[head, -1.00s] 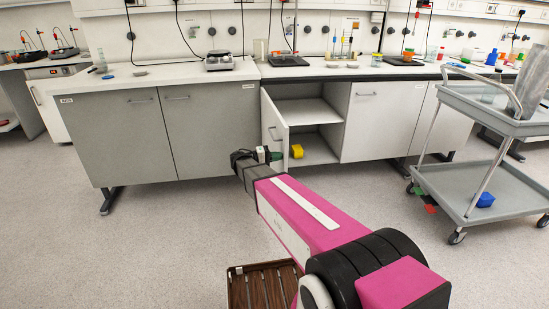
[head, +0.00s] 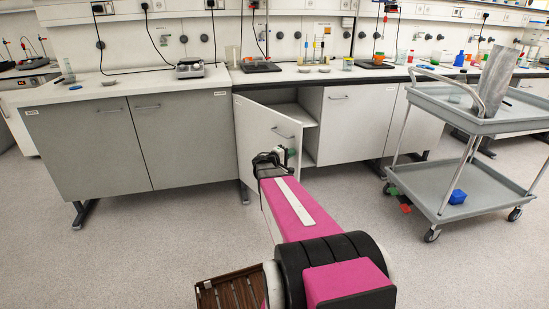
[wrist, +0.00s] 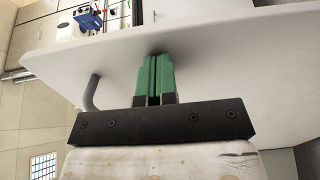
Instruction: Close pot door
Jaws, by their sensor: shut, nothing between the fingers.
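The cupboard door (head: 262,128) is a light grey panel hinged at its left edge. It stands partly open at an angle in front of the compartment, and part of an inner shelf (head: 309,122) shows to its right. Its handle (head: 285,133) is near the top right; a grey handle (wrist: 91,95) also shows in the wrist view, left of the fingers. My gripper (head: 291,152) is at the door's right part, below the handle. In the wrist view its green fingers (wrist: 155,78) are together and empty, against or very close to the door panel; contact is unclear.
Closed grey cupboards (head: 88,150) stand left and a closed white one (head: 350,125) stands right. A grey two-tier trolley (head: 480,185) with a blue item (head: 457,197) is on the right. The floor (head: 130,260) in front is clear. Lab items stand on the bench.

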